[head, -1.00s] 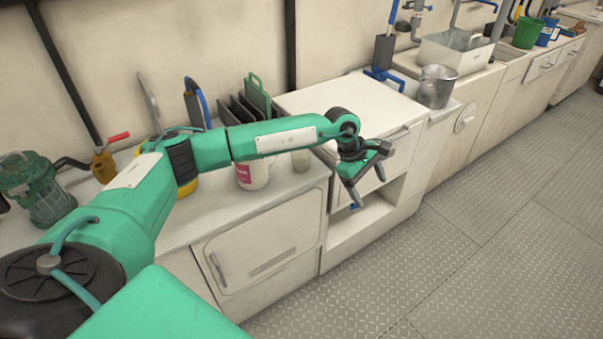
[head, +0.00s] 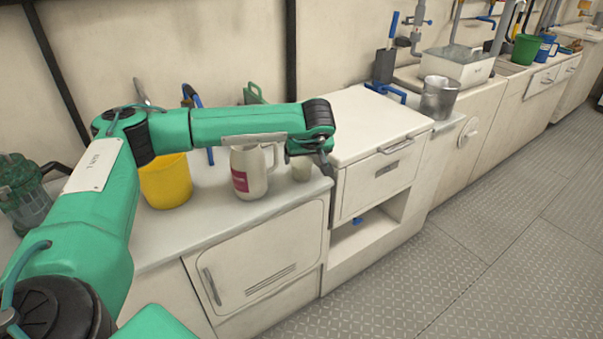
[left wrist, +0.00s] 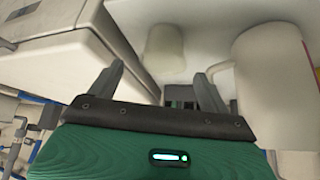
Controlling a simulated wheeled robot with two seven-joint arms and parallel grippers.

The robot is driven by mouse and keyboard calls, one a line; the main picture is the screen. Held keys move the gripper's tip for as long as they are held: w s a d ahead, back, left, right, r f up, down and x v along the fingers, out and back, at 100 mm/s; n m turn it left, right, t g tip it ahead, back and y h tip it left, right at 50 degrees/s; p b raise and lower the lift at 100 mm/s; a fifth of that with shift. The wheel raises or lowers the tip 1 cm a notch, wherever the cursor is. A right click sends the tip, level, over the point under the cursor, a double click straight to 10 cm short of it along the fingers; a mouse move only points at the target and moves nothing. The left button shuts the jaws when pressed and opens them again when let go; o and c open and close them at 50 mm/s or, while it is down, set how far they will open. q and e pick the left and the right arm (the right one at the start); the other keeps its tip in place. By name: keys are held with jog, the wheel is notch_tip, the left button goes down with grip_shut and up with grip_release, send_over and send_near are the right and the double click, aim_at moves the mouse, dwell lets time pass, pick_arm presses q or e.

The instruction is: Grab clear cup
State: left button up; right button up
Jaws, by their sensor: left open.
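The clear cup (head: 302,168) is a small, pale, cloudy cup standing on the white counter (head: 185,225), just right of a white pitcher (head: 248,172) with a pink label. My left gripper (head: 318,160) is beside the cup, at its right, and partly covers it in the head view. In the left wrist view the cup (left wrist: 165,47) shows ahead, beyond the two spread fingers (left wrist: 160,78). The jaws are open with nothing between them. The pitcher (left wrist: 272,75) stands close on the right there. My right gripper is not in view.
A white drawer cabinet (head: 375,185) stands right beside the cup, higher than the counter. A yellow bucket (head: 166,182) is left of the pitcher. A metal pot (head: 438,98) stands farther right. The patterned floor (head: 480,240) is clear.

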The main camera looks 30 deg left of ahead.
aim_at(301, 166)
pick_arm(q)
jog(key=x, duration=0.4)
jog(key=b+x, duration=0.1)
jog(key=x, duration=0.1)
jog(key=shift+s+a+f, duration=0.15)
jog(key=shift+a+f, duration=0.05)
jog(key=shift+f, duration=0.15)
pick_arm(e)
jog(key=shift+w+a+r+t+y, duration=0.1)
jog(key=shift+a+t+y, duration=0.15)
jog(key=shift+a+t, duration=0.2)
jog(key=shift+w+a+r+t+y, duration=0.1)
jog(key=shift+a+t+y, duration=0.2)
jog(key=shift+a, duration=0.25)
pick_arm(q)
jog(key=c, duration=1)
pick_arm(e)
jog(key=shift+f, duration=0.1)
